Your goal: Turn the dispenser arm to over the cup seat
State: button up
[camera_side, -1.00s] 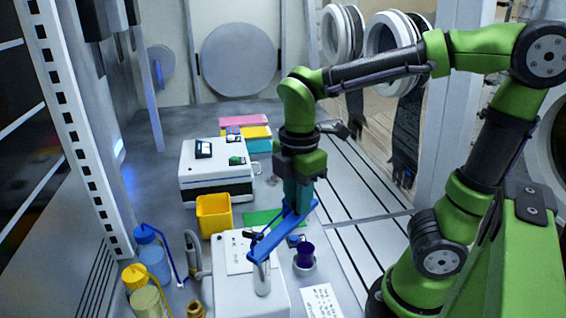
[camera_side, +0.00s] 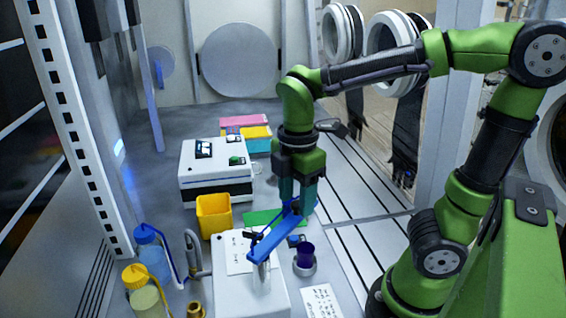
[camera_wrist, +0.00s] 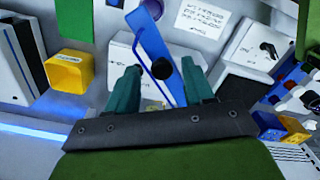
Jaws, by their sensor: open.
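The blue dispenser arm (camera_side: 273,238) runs from a pale post (camera_side: 262,275) on a white box towards the back right. It does not lie over the cup seat; its free end is up at my gripper. My gripper (camera_side: 297,203) is open, with its teal fingers pointing down around that end. In the wrist view, the blue arm (camera_wrist: 152,42) passes between the spread fingers of my gripper (camera_wrist: 161,92); I cannot tell whether either touches it. A dark purple cup (camera_side: 305,253) stands in the round cup seat (camera_side: 305,270), right of the arm.
A yellow bin (camera_side: 213,215) and a green sheet (camera_side: 262,219) lie behind the white box (camera_side: 240,290). Blue-capped (camera_side: 152,255) and yellow-capped (camera_side: 143,290) bottles stand at left. A written card (camera_side: 321,301) lies in front of the cup. The slotted floor at right is clear.

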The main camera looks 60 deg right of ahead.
notch_tip(320, 180, up, 17)
dwell(0.4)
jog(key=shift+f, duration=0.15)
dwell(0.4)
notch_tip(320, 180, down, 13)
jog(key=s+m+t+y, duration=0.1)
jog(key=m+t, duration=0.6)
jog(key=m, duration=1.1)
jog(key=shift+s+a+y, duration=0.2)
jog(key=shift+s+y, duration=0.1)
jog(key=shift+y, duration=0.2)
